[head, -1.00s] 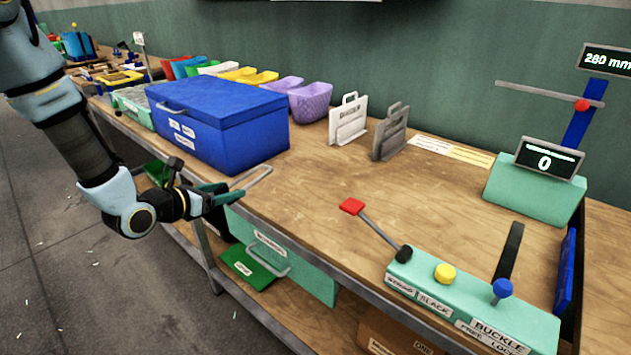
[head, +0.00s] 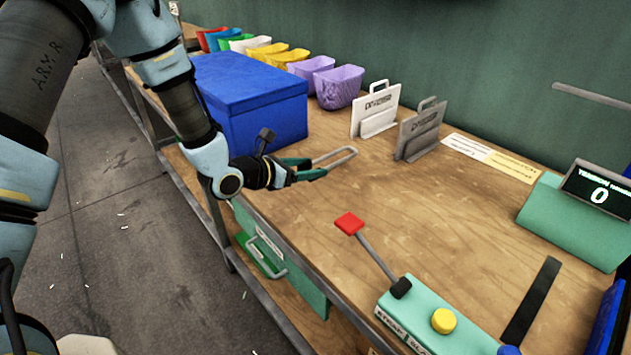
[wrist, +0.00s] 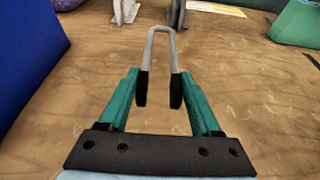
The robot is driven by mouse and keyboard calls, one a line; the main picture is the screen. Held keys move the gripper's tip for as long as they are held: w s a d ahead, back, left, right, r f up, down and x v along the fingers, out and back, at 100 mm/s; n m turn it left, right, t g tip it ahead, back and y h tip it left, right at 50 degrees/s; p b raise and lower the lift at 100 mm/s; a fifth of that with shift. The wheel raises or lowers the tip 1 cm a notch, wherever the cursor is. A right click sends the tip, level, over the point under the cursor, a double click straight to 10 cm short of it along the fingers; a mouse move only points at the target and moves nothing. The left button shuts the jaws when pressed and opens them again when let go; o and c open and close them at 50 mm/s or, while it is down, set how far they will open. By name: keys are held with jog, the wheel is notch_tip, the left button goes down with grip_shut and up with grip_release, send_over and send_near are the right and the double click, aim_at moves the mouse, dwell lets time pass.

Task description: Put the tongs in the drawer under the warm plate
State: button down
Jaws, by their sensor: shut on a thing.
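My gripper (head: 305,170) is shut on the grey, U-shaped tongs (head: 335,158). In the wrist view the tongs (wrist: 162,38) point away from me, bend outermost, with their legs at the black finger pads of my gripper (wrist: 159,90). They appear above the wooden tabletop, near its front edge. A green drawer-like front (head: 300,275) with a label and a grey bar handle is below the tabletop; its label is too small to read. I cannot tell whether it is pulled out. I cannot make out a warm plate.
A large blue box (head: 255,105) stands on the table left of my gripper. Coloured bins (head: 340,87) line the back, beside white (head: 375,112) and grey (head: 420,132) stands. A red-tipped lever (head: 350,223) rises at the front right. The middle tabletop is clear.

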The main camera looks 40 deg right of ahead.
aim_at(309, 194)
jog(key=shift+f+p, duration=0.65)
jog(key=shift+f, duration=2.25)
jog(key=shift+f, duration=0.1)
jog(key=shift+c, duration=0.4)
grip_release()
